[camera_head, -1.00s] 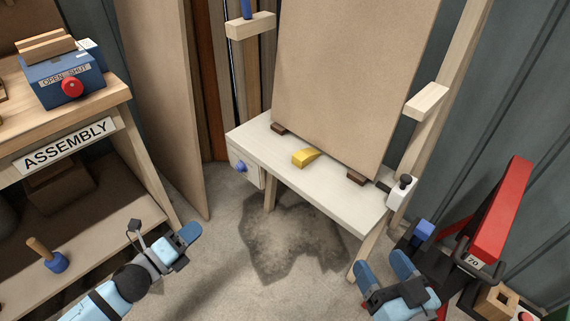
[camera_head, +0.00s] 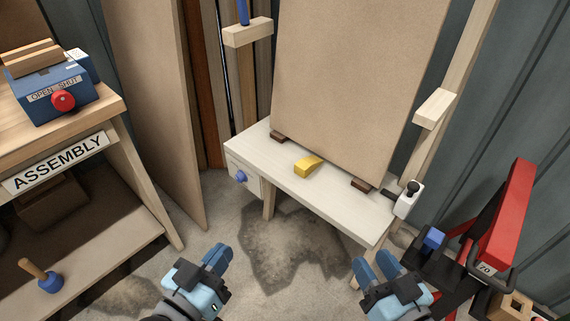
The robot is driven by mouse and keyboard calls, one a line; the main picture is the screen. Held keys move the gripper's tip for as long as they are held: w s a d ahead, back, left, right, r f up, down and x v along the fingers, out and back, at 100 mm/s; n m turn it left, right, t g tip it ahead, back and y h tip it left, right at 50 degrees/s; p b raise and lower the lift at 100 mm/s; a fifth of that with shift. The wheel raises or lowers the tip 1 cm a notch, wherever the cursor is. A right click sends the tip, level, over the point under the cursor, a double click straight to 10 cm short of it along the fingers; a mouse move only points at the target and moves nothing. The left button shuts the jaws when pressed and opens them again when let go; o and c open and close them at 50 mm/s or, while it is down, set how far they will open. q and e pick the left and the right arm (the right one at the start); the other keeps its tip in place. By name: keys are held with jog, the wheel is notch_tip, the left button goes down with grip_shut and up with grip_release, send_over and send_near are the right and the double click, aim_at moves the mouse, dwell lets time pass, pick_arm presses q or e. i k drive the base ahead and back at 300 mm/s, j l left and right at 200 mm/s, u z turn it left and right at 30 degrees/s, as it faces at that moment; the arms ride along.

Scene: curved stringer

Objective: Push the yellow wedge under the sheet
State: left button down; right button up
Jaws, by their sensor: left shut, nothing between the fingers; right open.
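The yellow wedge (camera_head: 308,166) lies on the white bench top (camera_head: 335,200), at the lower edge of the brown sheet (camera_head: 350,80). Its thin end points toward the sheet's lower edge; I cannot tell whether it reaches under. The sheet stands leaning back, with a small dark brown block (camera_head: 279,137) under its left corner and another (camera_head: 363,185) near its right corner. My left gripper (camera_head: 222,258) is shut and empty, in front of and below the bench at the left. My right gripper (camera_head: 374,266) is open and empty, in front of the bench's right end.
A white clamp with a black knob (camera_head: 408,200) sits at the bench's right end. A red tool on a black stand (camera_head: 505,215) is close to my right gripper's right. The assembly table (camera_head: 110,110) stands at left. Floor before the bench is clear.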

aim_at(305, 166)
jog(key=i+j, duration=0.15)
jog(key=j, duration=0.2)
jog(key=i+j+z, duration=0.1)
jog(key=j, duration=0.2)
jog(key=i+j, duration=0.2)
jog(key=j, duration=0.2)
jog(key=j+z, duration=0.1)
jog(key=z, duration=1.55)
jog(key=i+j, duration=0.05)
